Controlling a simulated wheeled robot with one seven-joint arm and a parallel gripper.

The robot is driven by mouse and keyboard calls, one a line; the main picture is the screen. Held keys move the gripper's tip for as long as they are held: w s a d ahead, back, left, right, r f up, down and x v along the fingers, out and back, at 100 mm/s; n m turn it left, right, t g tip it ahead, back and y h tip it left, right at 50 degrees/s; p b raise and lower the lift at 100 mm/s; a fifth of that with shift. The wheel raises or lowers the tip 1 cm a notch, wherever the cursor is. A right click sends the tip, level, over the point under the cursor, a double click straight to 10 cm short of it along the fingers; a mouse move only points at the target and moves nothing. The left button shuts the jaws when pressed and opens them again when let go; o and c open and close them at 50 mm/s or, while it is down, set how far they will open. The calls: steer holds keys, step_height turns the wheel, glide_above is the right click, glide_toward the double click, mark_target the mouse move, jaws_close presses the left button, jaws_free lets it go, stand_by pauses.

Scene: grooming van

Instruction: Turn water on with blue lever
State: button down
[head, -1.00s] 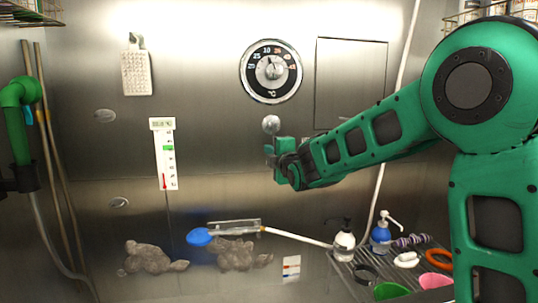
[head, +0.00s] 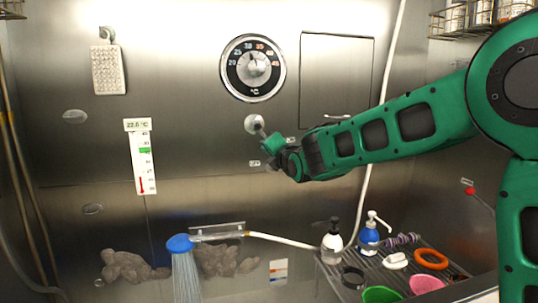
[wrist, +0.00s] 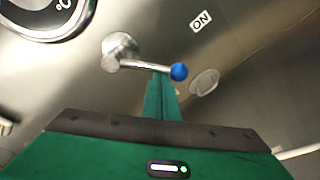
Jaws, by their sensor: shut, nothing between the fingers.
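The water lever has a round metal hub (wrist: 122,46) on the steel wall and a metal arm ending in a blue knob (wrist: 179,72). In the head view the hub (head: 254,124) shows below the dial, with the blue knob hidden by my gripper. My green gripper (wrist: 160,82) is shut and empty, its fingertips at the lever arm beside the knob; I cannot tell whether they touch. It also shows in the head view (head: 263,138). An ON label (wrist: 201,21) is on the wall. Water runs from the blue shower head (head: 180,243).
A temperature dial (head: 253,68) is above the lever and a thermometer panel (head: 142,157) to the left. A rack (head: 335,272) at lower right holds pump bottles (head: 369,236) and bowls. A second lever with a red knob (head: 470,191) is at the right.

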steer(key=shift+n, duration=0.8)
steer(key=shift+w+d+r, duration=0.15)
steer(key=shift+d+r, duration=0.7)
steer(key=shift+d, duration=0.1)
steer(key=shift+w+d+r, duration=0.15)
steer(key=shift+d+r, duration=0.7)
steer(key=shift+d, duration=0.05)
steer(key=shift+d+r+h, duration=0.1)
steer(key=shift+r+h, duration=0.15)
steer(key=shift+h, duration=0.05)
step_height(320, 180, down, 4)
steer(key=a, duration=0.1)
steer(key=f+v, duration=0.1)
steer(key=v, duration=0.8)
steer(key=shift+s+a+r, duration=0.2)
steer(key=shift+a+r, duration=0.1)
steer(key=shift+r, duration=0.2)
